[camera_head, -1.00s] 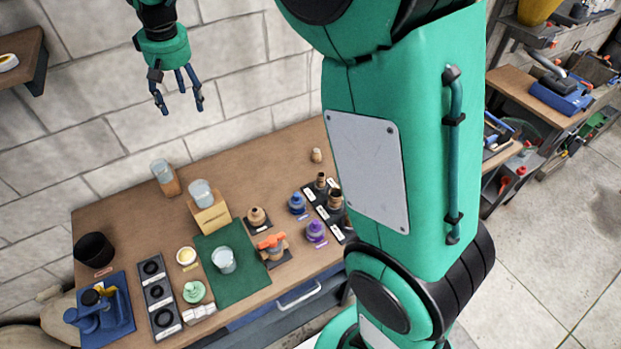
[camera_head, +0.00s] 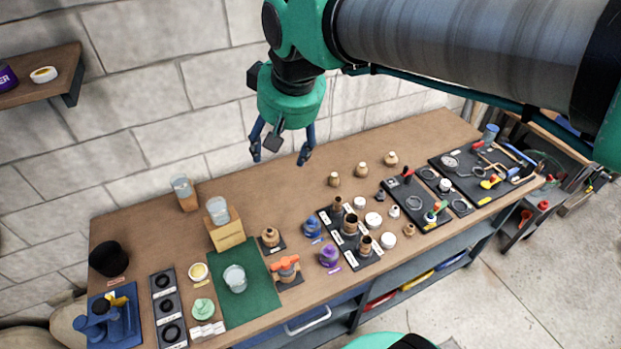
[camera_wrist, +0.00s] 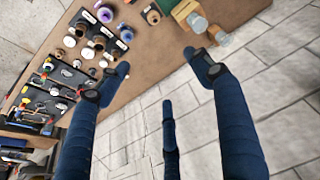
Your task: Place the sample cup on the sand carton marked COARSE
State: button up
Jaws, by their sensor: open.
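A clear cup (camera_head: 235,279) stands on the green mat (camera_head: 260,302) at the bench's front left. A second clear cup (camera_head: 217,209) stands on a tan carton (camera_head: 227,236) behind the mat. A third clear cup (camera_head: 181,187) sits on or against a brown block (camera_head: 188,203) near the wall. Carton markings are too small to read, so I cannot tell which is COARSE. My gripper (camera_head: 279,152) is open and empty, high above the back of the bench, right of the cups and well apart from them. Its spread fingers (camera_wrist: 156,62) also show in the wrist view.
Brass, blue and purple fittings (camera_head: 328,255) and an orange-handled valve (camera_head: 286,267) stand right of the mat. A black pot (camera_head: 108,259) and blue tool (camera_head: 112,315) are at far left. Dark tool boards (camera_head: 485,170) fill the right end. A wall shelf (camera_head: 45,75) is upper left.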

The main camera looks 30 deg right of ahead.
jog(key=s+d+f, duration=0.1)
jog(key=s+f, duration=0.1)
jog(key=s, duration=0.5)
jog(key=s+d+f+m+t, duration=0.1)
jog(key=s+d+f, duration=0.1)
jog(key=s, duration=0.5)
jog(key=shift+f, duration=0.65)
jog(key=shift+s+d, duration=0.1)
notch_tip(320, 180, down, 6)
jog(key=b, duration=0.6)
jog(key=shift+f, duration=0.2)
jog(key=shift+r, duration=0.1)
